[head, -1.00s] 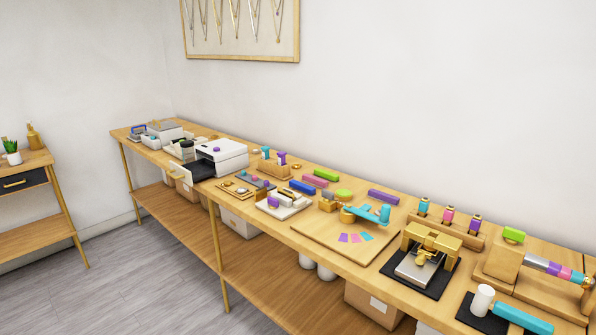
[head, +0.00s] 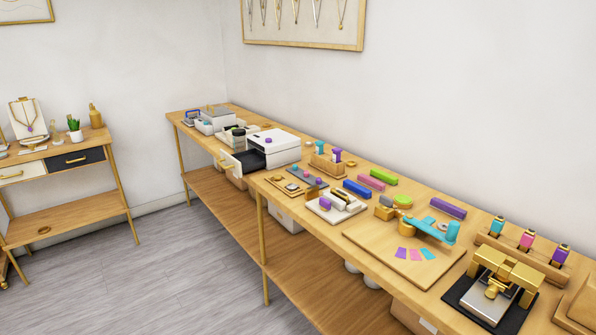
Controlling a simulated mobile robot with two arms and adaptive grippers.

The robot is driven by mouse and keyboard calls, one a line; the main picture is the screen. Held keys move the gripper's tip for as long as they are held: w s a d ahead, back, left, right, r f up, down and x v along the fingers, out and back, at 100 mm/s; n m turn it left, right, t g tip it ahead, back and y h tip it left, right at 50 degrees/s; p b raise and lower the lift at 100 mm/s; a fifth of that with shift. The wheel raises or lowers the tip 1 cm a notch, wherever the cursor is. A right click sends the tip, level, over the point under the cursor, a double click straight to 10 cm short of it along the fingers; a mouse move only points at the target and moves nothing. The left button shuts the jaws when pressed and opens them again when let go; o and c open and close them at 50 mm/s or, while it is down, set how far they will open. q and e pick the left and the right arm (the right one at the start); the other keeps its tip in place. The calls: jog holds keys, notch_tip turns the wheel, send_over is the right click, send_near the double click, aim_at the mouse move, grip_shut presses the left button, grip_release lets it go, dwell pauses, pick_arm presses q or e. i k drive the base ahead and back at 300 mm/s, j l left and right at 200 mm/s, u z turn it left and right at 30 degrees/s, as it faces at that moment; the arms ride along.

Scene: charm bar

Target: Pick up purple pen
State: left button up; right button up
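No pen can be made out for certain at this size. A small upright purple piece (head: 337,154) stands in a wooden holder (head: 326,168) on the long table, beside a teal one (head: 320,146). A purple bar (head: 448,208) lies farther right near the wall. Another small purple item (head: 325,204) rests on a white device (head: 336,210) near the front edge. Neither of my grippers shows in the head view.
The long wooden table (head: 373,251) runs along the wall, crowded with tools. A white printer-like machine (head: 273,146) stands toward its far end. A gold press (head: 499,287) stands at the near right. A side table (head: 75,171) is at left. The grey floor (head: 175,255) between them is clear.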

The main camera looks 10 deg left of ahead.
aim_at(336, 154)
jog(key=i+j, duration=0.5)
jog(key=i+j+u, duration=0.1)
jog(key=i+j, duration=0.4)
jog(key=i, duration=0.2)
